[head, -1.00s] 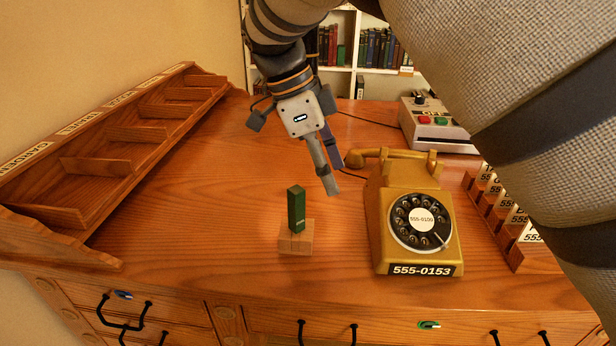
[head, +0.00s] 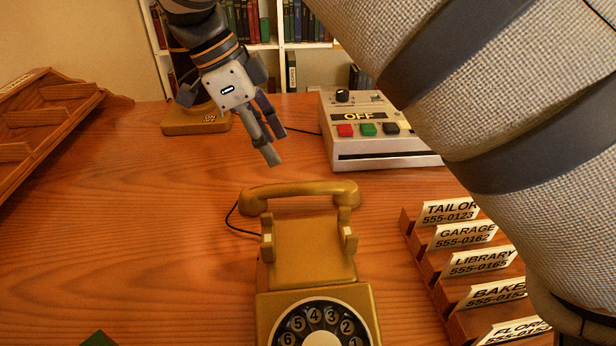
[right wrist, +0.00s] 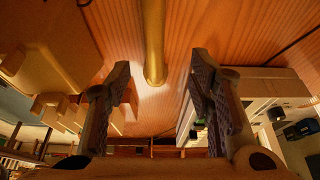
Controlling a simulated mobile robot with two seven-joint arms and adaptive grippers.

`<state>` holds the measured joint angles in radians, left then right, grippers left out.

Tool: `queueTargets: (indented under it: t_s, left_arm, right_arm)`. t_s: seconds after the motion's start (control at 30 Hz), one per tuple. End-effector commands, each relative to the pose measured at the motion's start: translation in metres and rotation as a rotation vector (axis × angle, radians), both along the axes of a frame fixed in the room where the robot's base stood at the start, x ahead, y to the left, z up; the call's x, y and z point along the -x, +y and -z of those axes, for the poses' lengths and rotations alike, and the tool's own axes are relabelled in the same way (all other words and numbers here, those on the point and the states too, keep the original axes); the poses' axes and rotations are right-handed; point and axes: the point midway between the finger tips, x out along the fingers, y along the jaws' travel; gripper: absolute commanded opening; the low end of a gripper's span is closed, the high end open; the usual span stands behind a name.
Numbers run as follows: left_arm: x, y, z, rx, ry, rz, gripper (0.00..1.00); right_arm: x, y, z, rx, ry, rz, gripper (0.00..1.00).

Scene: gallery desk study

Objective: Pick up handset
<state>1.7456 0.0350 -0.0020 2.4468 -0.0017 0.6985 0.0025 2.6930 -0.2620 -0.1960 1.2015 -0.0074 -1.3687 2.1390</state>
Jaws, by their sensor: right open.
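In the right wrist view a gold bar that looks like the handset (right wrist: 153,40) reaches down between the two open fingers (right wrist: 160,95). I cannot tell how far it is from them. The phone's lower part is cut off by the head view's edge. My left gripper is not in view.
A grey box (head: 380,135) marked OFF, with coloured buttons, stands behind the phone. Labelled card holders (head: 450,290) line the right side. A gold base (head: 197,119) stands at the back, and a wooden rack (head: 40,135) at the left. The desk left of the phone is mostly clear.

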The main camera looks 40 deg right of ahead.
Motion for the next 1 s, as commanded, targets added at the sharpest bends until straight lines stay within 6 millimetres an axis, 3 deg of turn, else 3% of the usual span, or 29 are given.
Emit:
queueTargets:
  t_s: [0.2, 0.6, 0.87, 1.0]
  left_arm:
    - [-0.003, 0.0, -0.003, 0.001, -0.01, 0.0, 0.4]
    - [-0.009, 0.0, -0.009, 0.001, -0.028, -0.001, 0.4]
    - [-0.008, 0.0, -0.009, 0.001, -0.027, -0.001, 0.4]
    - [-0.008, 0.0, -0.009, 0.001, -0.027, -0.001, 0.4]
  right_arm:
    - [0.011, -0.015, 0.043, -0.002, 0.005, 0.002, 0.48]
    - [0.029, -0.039, 0.099, -0.001, 0.002, 0.001, 0.48]
    - [0.029, -0.04, 0.104, 0.0, 0.0, 0.0, 0.48]
    - [0.029, -0.041, 0.104, 0.0, 0.001, 0.0, 0.19]
